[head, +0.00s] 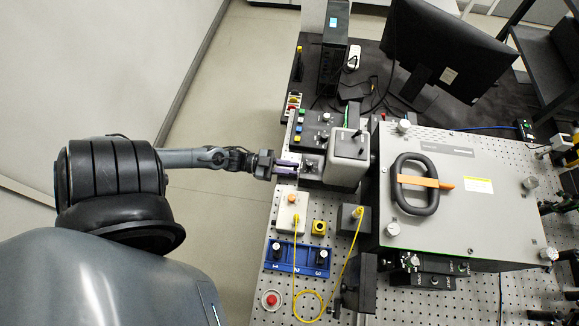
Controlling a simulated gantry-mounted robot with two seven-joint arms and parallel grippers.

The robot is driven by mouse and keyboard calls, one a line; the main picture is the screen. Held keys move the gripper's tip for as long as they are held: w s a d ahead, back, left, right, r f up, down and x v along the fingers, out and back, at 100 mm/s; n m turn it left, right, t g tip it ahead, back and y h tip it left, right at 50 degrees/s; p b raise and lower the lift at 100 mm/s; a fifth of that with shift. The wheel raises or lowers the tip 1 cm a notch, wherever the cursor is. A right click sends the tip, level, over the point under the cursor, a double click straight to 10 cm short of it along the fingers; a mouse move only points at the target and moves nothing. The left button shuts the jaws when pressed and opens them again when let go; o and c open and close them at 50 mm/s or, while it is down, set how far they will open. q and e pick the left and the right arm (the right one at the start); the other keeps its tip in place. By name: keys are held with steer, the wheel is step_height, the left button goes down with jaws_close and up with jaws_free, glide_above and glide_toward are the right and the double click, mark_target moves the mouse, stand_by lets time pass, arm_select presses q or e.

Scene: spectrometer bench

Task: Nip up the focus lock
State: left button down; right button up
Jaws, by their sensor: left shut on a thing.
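My left gripper (289,168) comes in from the left and reaches the left side of the light-grey box (346,158) on the bench. It is shut on a small part at the black mount (312,167) beside that box. This part matches the focus lock, but the fingers mostly hide it and its turn position cannot be told. My right gripper is not in view.
Behind the gripper is a black control panel (314,132) with knobs and coloured buttons. In front are a white box (291,212) with a yellow cable, a blue numbered rack (297,258) and a red button (271,300). A large grey housing (455,225) fills the right.

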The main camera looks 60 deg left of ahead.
arm_select(q)
steer(key=m+p, duration=0.1)
steer(key=m, duration=0.4)
steer(key=shift+r+m, duration=0.1)
steer(key=shift+m, duration=0.3)
steer(key=m, duration=0.6)
steer(key=shift+a+p, duration=0.1)
steer(key=shift+p, duration=0.3)
steer(key=m, duration=0.6)
steer(key=shift+m, duration=0.4)
steer(key=m+p, duration=0.1)
steer(key=m, duration=0.5)
steer(key=c, duration=1.1)
jaws_free()
